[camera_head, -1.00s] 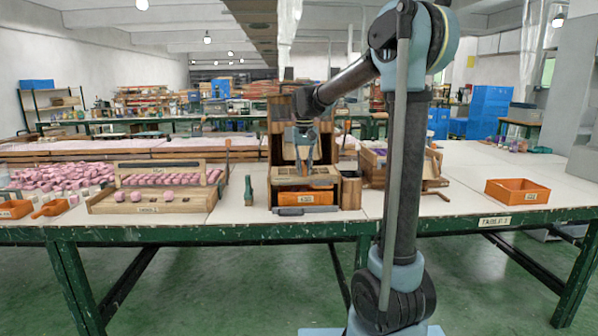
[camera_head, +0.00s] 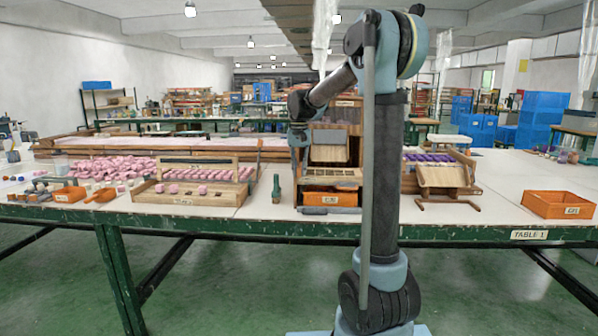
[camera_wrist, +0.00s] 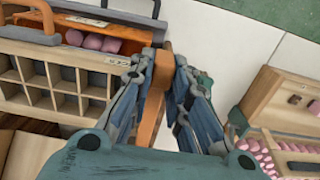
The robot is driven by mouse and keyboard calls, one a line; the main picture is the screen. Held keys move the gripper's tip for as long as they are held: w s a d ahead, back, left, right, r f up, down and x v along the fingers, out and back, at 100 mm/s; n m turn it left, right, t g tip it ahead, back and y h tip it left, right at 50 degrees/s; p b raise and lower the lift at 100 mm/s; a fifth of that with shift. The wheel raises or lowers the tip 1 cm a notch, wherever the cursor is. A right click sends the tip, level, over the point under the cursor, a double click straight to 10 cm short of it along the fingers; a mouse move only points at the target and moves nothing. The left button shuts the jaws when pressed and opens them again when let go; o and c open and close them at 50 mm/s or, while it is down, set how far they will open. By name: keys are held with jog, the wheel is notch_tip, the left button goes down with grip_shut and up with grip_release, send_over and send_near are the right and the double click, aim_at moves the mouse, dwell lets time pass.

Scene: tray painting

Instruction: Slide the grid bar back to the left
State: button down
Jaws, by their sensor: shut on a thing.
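The wooden station (camera_head: 335,145) stands at the front of the table. Its pale wooden grid (camera_head: 331,177) sits above an orange drawer (camera_head: 330,198) and shows at the left of the wrist view (camera_wrist: 62,86), with several empty compartments. My gripper (camera_head: 298,160) is at the station's left side, pointing down. In the wrist view, its fingers (camera_wrist: 161,66) stand either side of an upright orange-brown wooden piece (camera_wrist: 154,112), seemingly the end of the grid bar, and are shut on it. The exact contact is partly hidden by the fingers.
A green-handled tool (camera_head: 276,188) stands just left of the station. Further left is a wooden rack (camera_head: 190,188) with pink pieces. An angled wooden stand (camera_head: 447,177) is to the right, and an orange bin (camera_head: 558,204) is at far right.

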jog(key=shift+a, duration=0.25)
jog(key=c, duration=1.5)
grip_release()
jog(key=shift+a, duration=0.1)
notch_tip(320, 180, up, 12)
jog(key=shift+w+f, duration=0.1)
jog(key=s+d+f+t, duration=0.1)
jog(key=s+d+f, duration=0.4)
jog(key=s, duration=0.5)
jog(key=s+d+f+n, duration=0.1)
jog(key=s+d+f, duration=0.3)
jog(key=s+f, duration=0.4)
jog(key=s+d+f+t, duration=0.1)
jog(key=s+d+f, duration=0.3)
jog(key=s, duration=0.7)
jog(key=shift+n, duration=0.3)
jog(key=s+f, duration=0.3)
jog(key=f, duration=0.1)
jog(key=s+d+f, duration=0.1)
jog(key=s+f, duration=0.2)
jog(key=f, duration=0.1)
jog(key=s+d+f, duration=0.1)
jog(key=s+f, duration=0.2)
jog(key=f, duration=0.1)
jog(key=shift+f, duration=0.15)
